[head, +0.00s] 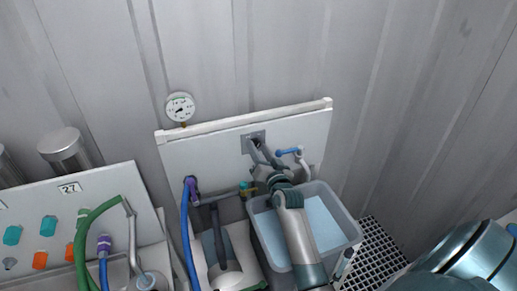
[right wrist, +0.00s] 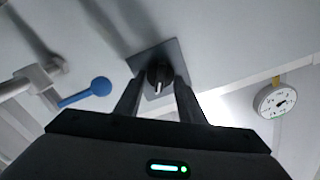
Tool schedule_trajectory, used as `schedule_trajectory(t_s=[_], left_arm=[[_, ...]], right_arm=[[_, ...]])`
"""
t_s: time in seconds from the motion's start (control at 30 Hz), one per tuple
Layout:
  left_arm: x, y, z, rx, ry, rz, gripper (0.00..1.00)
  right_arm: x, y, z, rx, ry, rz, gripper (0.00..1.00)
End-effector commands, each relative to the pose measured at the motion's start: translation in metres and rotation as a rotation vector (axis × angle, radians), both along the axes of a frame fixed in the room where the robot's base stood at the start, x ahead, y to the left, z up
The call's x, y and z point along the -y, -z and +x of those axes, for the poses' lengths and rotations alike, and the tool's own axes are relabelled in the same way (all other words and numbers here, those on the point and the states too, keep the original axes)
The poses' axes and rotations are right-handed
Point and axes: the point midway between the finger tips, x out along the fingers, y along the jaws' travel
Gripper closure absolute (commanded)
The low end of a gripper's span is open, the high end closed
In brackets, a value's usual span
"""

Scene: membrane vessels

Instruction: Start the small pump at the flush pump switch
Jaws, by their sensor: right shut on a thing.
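The flush pump switch is a dark rotary knob (right wrist: 159,74) with a white pointer mark, on a square grey plate (right wrist: 147,58) fixed to a white panel. In the head view the switch plate (head: 247,146) sits near the panel's top middle, and my gripper partly covers the knob. My right gripper (right wrist: 158,84) is shut on the knob, one finger on each side; it also shows in the head view (head: 259,148). In the right wrist view the white mark points roughly downward in the picture. My left gripper is not in view. I cannot make out the small pump for sure.
A blue-handled valve (head: 288,152) stands just right of my gripper. A round gauge (head: 180,107) is above the panel (head: 200,150). A grey tub (head: 345,225) with pale blue liquid lies under my right arm. Blue (head: 185,230) and green (head: 82,235) hoses stand left.

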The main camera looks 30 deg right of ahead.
Motion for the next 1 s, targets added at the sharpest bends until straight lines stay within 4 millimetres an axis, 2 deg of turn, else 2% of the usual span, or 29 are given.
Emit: schedule_trajectory(t_s=[0.33, 0.37, 0.4, 0.77, 1.0], left_arm=[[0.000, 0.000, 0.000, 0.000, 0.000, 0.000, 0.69], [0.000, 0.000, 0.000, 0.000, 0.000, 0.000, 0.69], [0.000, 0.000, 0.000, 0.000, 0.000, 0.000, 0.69], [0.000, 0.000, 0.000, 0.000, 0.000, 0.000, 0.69], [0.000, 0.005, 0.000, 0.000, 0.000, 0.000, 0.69]], right_arm=[[0.000, -0.001, 0.000, 0.003, 0.000, 0.004, 0.87], [0.000, -0.001, 0.000, 0.003, 0.000, 0.004, 0.57], [0.000, -0.001, 0.000, 0.003, 0.000, 0.004, 0.47], [0.000, 0.000, -0.001, 0.001, 0.000, 0.003, 0.47], [-0.004, 0.002, -0.015, 0.000, -0.001, 0.003, 0.47]])
